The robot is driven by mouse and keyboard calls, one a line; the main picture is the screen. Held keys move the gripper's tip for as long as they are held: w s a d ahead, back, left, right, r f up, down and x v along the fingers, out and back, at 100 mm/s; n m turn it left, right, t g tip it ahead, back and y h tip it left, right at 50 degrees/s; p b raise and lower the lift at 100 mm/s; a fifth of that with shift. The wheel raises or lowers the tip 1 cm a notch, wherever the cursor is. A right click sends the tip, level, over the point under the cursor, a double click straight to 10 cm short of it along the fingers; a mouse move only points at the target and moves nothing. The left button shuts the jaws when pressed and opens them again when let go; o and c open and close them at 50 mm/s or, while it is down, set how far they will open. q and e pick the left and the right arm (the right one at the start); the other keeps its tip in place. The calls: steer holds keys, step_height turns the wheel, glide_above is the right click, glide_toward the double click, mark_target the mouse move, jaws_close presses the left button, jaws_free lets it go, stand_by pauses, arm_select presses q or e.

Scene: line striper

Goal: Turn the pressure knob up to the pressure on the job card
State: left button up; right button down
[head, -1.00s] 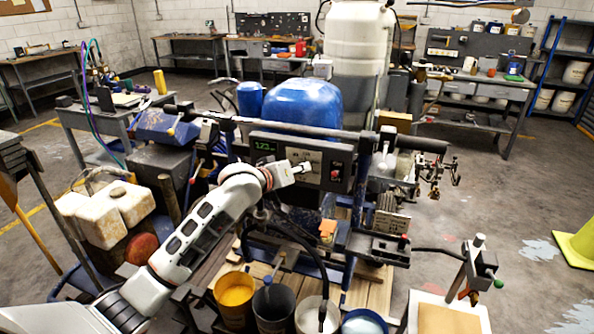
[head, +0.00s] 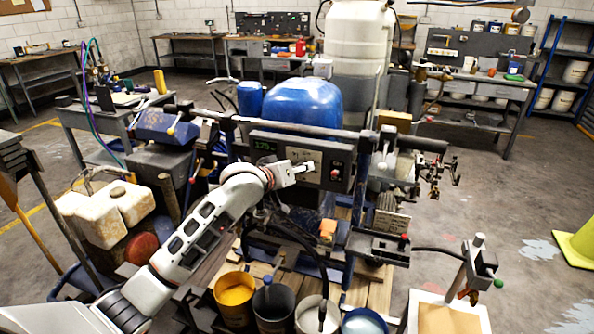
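The control panel (head: 300,155) is a dark box on the line striper's frame. Its green display (head: 264,146) seems to read about 125, though the digits are small. My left gripper (head: 308,168) is at the pale middle plate of the panel, fingertips pointing right. The pressure knob cannot be made out; the gripper may hide it. I cannot tell whether the fingers are closed on it. My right gripper is not in view.
A red switch (head: 336,174) sits on the panel just right of the gripper. A dark bar (head: 330,133) runs above the panel, with a blue tank (head: 303,101) behind it. Open paint buckets (head: 235,291) stand below, and a black hose hangs over them.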

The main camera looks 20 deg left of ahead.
arm_select(q)
steer(key=v, duration=1.2)
steer(key=s+d+f+m+g, duration=0.15)
steer(key=s+f, duration=0.35)
steer(key=f, duration=0.7)
steer(key=s+f+m, duration=0.2)
steer(key=s+f, duration=0.4)
steer(key=f, duration=0.6)
steer(key=s+d+f+m+g, duration=0.1)
steer(key=s+f+m, duration=0.1)
steer(key=s+f, duration=0.6)
steer(key=s+f+m+y, duration=0.1)
steer(key=s+f, duration=0.7)
steer(key=s, duration=0.5)
steer(key=shift+d+f+m+g, duration=0.2)
steer(key=shift+d+m+g, duration=0.15)
steer(key=shift+d, duration=0.05)
